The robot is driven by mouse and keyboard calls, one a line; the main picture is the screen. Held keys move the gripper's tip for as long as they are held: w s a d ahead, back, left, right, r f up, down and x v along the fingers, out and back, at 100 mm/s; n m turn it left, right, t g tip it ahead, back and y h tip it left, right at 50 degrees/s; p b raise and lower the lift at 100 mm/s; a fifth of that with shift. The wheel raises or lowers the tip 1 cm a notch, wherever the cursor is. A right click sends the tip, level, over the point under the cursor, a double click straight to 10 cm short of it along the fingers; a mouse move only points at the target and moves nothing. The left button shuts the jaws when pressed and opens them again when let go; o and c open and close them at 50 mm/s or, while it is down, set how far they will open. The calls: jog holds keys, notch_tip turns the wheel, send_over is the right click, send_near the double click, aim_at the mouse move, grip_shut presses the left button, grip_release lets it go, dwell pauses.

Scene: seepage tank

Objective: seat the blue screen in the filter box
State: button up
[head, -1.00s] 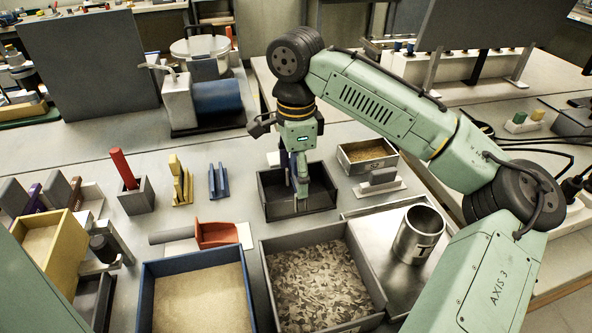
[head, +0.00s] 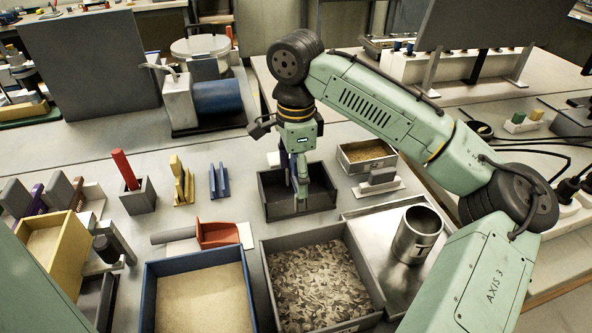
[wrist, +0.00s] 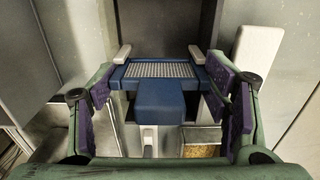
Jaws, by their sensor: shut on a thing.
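In the wrist view the blue screen (wrist: 160,70), a blue frame with a pale mesh and a blue block (wrist: 160,103) at its near side, lies between my purple-padded fingers. My gripper (wrist: 161,86) is shut on it across its width. Two short white bars stand at the screen's far corners; whether it touches them I cannot tell. In the head view my gripper (head: 295,180) points down at a dark open box (head: 320,203), perhaps the filter box. The screen is not clearly seen there, and its seating is hidden.
A tray of grey flakes (head: 376,290) and a blue tray of sand (head: 149,300) stand in front. A metal cup (head: 416,236) stands on a steel plate at the right.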

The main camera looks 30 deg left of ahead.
jog(key=shift+o, duration=0.2)
jog(key=shift+s+f, duration=0.15)
jog(key=shift+f, duration=0.2)
jog(key=o, duration=1.2)
jog(key=shift+r, duration=0.1)
notch_tip(320, 180, up, 12)
dwell(0.5)
